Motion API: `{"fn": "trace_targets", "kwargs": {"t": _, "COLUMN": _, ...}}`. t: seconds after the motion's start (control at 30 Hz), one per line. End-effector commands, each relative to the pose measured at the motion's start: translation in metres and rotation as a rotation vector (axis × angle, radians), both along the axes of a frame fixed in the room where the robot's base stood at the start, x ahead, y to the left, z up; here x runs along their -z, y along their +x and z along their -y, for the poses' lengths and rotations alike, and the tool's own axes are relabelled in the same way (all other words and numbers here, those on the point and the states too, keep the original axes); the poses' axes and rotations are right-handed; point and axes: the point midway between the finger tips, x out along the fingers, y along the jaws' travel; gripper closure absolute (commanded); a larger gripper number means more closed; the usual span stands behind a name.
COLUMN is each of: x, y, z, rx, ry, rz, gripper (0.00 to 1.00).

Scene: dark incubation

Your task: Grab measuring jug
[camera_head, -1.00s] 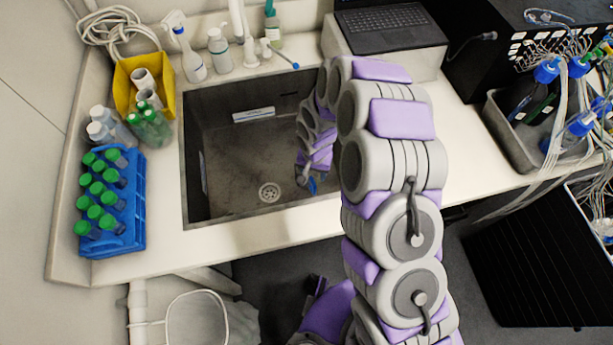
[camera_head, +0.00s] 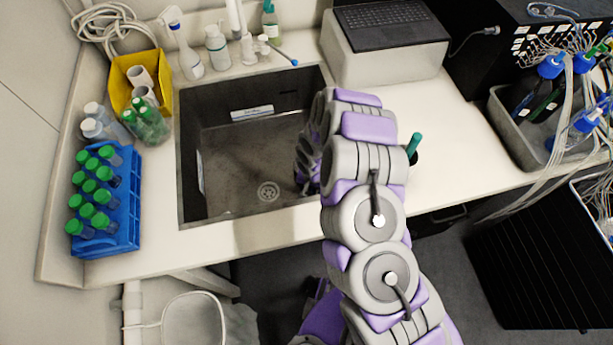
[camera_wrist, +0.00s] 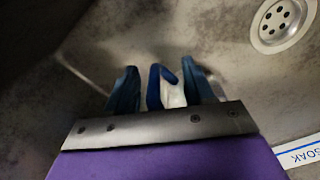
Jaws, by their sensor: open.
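In the wrist view my gripper (camera_wrist: 159,66) is open, with its two blue fingers apart. A small blue and white object (camera_wrist: 170,90) shows between the fingers; it may be part of the measuring jug, but its whole shape is hidden. I cannot tell whether the fingers touch it. In the head view my arm reaches into the right side of the sink (camera_head: 235,165) and hides my gripper and that object.
The sink drain (camera_wrist: 283,22) lies at the upper right of the wrist view. A teal item (camera_head: 414,146) stands just right of my arm.

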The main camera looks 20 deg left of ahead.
Motion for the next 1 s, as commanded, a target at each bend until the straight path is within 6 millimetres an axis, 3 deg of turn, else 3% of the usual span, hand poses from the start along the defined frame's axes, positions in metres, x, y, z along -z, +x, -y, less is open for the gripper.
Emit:
{"fn": "trace_targets", "kwargs": {"t": 0.27, "x": 0.0047, "y": 0.0000, "z": 0.0002, "rx": -0.001, "ry": 0.000, "rz": 0.001, "gripper": 0.48}}
{"fn": "trace_targets", "kwargs": {"t": 0.8, "x": 0.0049, "y": -0.0003, "z": -0.0001, "rx": -0.001, "ry": 0.000, "rz": 0.000, "gripper": 1.00}}
{"fn": "trace_targets", "kwargs": {"t": 1.0, "x": 0.0049, "y": -0.0003, "z": -0.0001, "rx": -0.001, "ry": 0.000, "rz": 0.000, "gripper": 1.00}}
